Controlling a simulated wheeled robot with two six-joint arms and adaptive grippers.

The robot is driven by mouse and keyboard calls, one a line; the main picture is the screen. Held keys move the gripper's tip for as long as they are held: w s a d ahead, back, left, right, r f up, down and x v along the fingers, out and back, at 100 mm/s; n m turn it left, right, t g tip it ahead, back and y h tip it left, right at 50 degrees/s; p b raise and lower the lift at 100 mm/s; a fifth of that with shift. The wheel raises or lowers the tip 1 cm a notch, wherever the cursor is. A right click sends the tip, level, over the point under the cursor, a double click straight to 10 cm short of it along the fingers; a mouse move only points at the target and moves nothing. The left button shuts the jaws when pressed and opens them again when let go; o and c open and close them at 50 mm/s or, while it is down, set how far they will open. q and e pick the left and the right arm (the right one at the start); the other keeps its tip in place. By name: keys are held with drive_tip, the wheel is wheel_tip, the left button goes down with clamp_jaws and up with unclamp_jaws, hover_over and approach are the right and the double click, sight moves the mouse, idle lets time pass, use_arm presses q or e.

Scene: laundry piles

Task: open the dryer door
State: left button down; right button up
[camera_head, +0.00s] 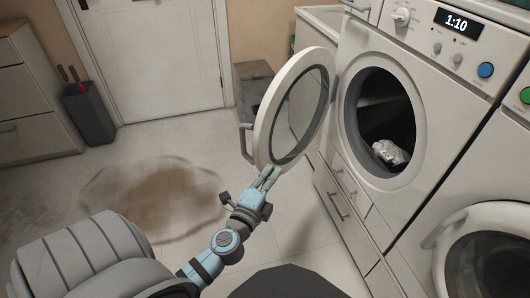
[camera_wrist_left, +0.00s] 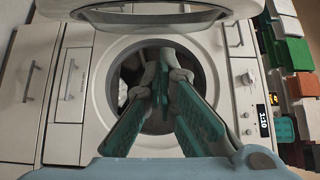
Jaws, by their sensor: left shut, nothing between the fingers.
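The dryer (camera_head: 440,80) is white with a clock reading 1:10, and its round drum opening is uncovered. Its round glass door (camera_head: 268,125) stands swung wide open to the left, with a handle (camera_head: 246,143) on its outer side. A white cloth (camera_head: 391,152) lies inside the drum. My left gripper (camera_head: 269,176) is shut and empty, its green fingertips by the door's lower edge; I cannot tell whether they touch. In the left wrist view the fingers (camera_wrist_left: 162,70) point at the drum opening, and the door (camera_wrist_left: 150,14) shows along the top. My right gripper is not in view.
A second machine (camera_head: 490,250) with a round door stands at the lower right. Drawers (camera_head: 340,195) are under the dryer. A dark bin (camera_head: 88,113), a cabinet (camera_head: 30,95) and a white room door (camera_head: 155,60) are at the back left. The floor is clear around a brown stain (camera_head: 155,200).

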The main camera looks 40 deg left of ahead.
sight(267, 155)
use_arm(q)
drive_tip(key=w+a, duration=0.5)
drive_tip(key=shift+w+a, duration=0.15)
drive_tip(key=shift+a, duration=0.05)
drive_tip(key=shift+a, duration=0.1)
